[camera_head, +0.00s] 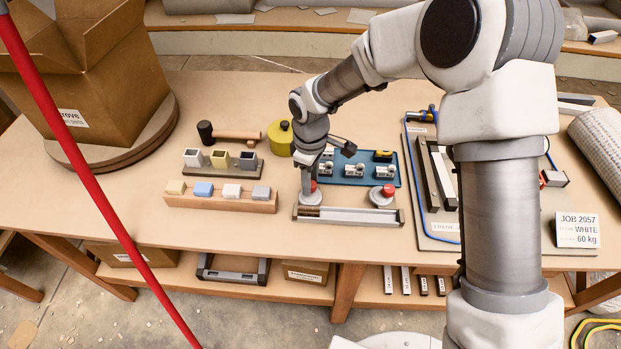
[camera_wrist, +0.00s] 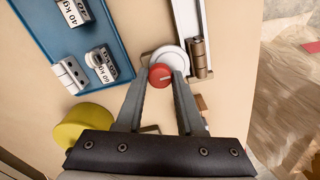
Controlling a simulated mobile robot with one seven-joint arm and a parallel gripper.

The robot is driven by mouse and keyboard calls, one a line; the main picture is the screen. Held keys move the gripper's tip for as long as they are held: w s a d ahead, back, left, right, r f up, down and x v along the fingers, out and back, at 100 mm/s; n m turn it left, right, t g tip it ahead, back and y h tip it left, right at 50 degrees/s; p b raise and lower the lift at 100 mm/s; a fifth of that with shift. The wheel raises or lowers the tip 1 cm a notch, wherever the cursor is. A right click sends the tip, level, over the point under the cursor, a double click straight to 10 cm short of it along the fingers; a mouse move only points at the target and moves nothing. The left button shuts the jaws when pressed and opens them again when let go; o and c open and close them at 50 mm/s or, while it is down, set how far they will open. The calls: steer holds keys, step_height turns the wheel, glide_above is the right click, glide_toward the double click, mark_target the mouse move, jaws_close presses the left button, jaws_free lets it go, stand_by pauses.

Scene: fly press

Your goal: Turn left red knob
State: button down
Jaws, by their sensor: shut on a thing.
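The left red knob (camera_wrist: 160,76) sits on a round pale base (camera_wrist: 172,55) and carries a light pointer mark. My gripper (camera_wrist: 162,84) reaches it from above, with one finger on each side, shut on the knob. In the head view the left knob (camera_head: 313,187) shows just under my gripper (camera_head: 308,186), on its round base, partly hidden by my gripper. A second red knob (camera_head: 388,190) on a like base stands to its right, apart from my gripper.
A metal rail (camera_head: 350,215) runs in front of the knobs. A yellow round object (camera_head: 280,138) stands at the back left. A wooden block rack (camera_head: 220,203) lies to the left. A red pole (camera_head: 90,165) crosses the foreground.

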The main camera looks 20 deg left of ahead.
steer(key=c, duration=0.5)
jaws_free()
steer(key=shift+r, duration=0.15)
step_height(320, 180, up, 17)
steer(key=shift+r+p, duration=0.1)
steer(key=shift+p, duration=1.15)
